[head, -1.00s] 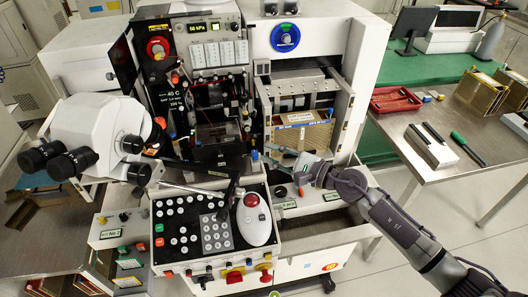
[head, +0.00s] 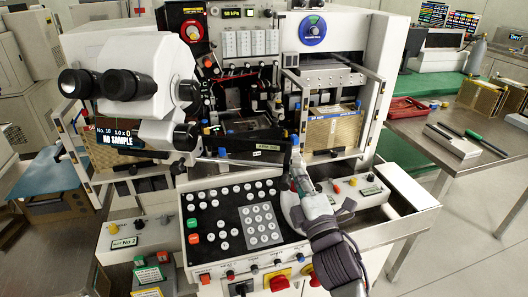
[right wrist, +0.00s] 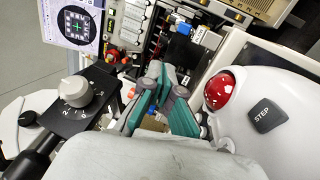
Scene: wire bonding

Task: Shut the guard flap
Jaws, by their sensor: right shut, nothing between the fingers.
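My right gripper (head: 297,168) points up and away from me over the right side of the keypad console (head: 212,228), in front of the machine. It is shut and empty; its green-padded fingers also show in the right wrist view (right wrist: 165,100). A dark bar with small labels (head: 242,146) lies across the machine's front, just left of the fingers; I cannot tell whether it is the guard flap. A light frame (head: 377,95) stands around the right bay, which holds a brown box (head: 333,129). I cannot tell whether the gripper touches anything. My left gripper is not in view.
A white microscope (head: 133,70) juts out at the left. In the right wrist view, a white housing with a red ball (right wrist: 218,90) is close beside the fingers, and a dark part with a grey knob (right wrist: 75,91) is on the other side. A steel table (head: 420,130) stands at right.

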